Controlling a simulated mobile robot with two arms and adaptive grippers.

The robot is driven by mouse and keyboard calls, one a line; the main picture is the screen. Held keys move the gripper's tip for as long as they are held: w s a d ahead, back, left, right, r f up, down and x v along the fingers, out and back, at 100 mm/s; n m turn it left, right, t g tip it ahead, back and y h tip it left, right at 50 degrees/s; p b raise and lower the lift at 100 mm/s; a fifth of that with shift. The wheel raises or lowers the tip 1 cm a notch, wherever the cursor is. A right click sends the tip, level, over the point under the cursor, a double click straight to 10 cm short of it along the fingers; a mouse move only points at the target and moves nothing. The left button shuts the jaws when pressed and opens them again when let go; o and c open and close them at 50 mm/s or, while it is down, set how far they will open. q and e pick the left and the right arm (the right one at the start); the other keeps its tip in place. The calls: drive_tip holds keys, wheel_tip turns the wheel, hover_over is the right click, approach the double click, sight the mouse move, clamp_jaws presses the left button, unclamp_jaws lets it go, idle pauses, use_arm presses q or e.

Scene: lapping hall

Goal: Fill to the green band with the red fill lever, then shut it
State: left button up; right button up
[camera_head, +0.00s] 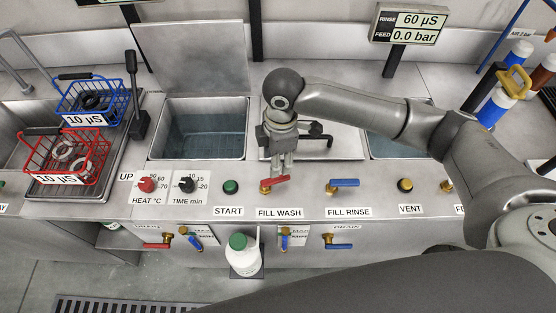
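The red fill lever (275,184) sits on a brass valve above the FILL WASH label (280,213); its handle lies nearly level, pointing right. My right gripper (284,172) comes in from the right and points down just behind and above this lever. Its fingers look close together; whether they touch the lever or are fully shut is unclear. The open wash tank (205,130) holds bluish liquid under a raised lid (190,55). I cannot make out a green band on it. My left gripper is not in view.
A blue lever (344,183) is right of the red one, and a green START button (231,187) left. A second tank (398,145) is partly behind my arm. Blue (90,98) and red (65,158) baskets stand left. A white bottle (243,256) stands below the panel.

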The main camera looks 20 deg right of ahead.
sight(282, 177)
drive_tip(key=shift+h, duration=0.3)
drive_tip(key=f, duration=0.2)
drive_tip(key=d+f+p, duration=0.1)
drive_tip(key=f, duration=0.5)
drive_tip(key=shift+w+d+f, duration=0.2)
drive_tip(key=shift+w+d, duration=0.05)
drive_tip(key=shift+w, duration=0.1)
drive_tip(key=shift+f+p, duration=0.3)
drive_tip(key=shift+f, duration=0.2)
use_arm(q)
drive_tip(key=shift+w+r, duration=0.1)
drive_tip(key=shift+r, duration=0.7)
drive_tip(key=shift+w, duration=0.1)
use_arm(e)
clamp_jaws()
